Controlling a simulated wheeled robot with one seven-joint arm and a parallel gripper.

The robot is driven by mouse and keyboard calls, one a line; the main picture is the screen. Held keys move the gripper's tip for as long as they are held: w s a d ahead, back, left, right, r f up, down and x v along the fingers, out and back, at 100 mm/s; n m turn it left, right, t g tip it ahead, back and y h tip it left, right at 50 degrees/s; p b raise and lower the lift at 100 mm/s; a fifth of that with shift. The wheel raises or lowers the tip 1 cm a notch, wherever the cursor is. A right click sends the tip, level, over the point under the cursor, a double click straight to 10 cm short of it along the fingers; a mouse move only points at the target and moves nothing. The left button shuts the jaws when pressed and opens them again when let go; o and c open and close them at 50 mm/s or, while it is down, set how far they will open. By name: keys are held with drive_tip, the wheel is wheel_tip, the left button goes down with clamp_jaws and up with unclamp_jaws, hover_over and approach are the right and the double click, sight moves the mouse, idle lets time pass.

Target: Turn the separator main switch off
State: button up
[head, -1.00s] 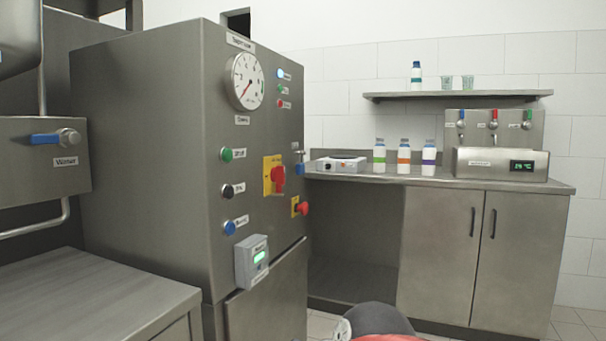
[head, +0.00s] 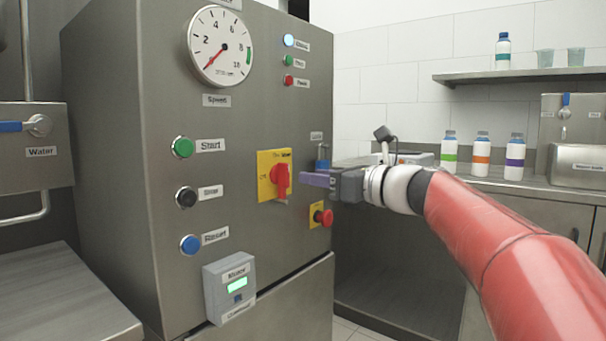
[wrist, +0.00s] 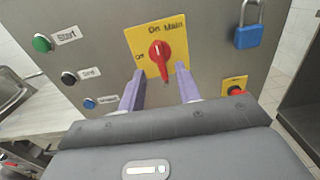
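The main switch is a red rotary knob (head: 281,178) on a yellow plate (head: 265,188) on the steel cabinet front. In the wrist view the knob (wrist: 160,56) stands about upright, toward the "On" mark; "Off" is at its left. My gripper (head: 308,180) points at the knob from the right in the head view. In the wrist view my gripper (wrist: 160,76) is open, its two purple fingers apart with the knob between and just beyond their tips. I see no contact with the knob.
A blue padlock (wrist: 249,36) hangs right of the switch. A red emergency button (head: 324,217) sits below right. Start (head: 183,147), a black button (head: 186,197) and a blue button (head: 190,244) are at left. A grey box (head: 229,287) juts out below.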

sight(288, 173)
drive_tip(key=x, duration=0.6)
drive_tip(key=shift+w+a+p, duration=0.1)
drive_tip(key=shift+a+p, duration=0.15)
drive_tip(key=shift+p, duration=0.1)
drive_tip(key=shift+c, duration=0.2)
clamp_jaws()
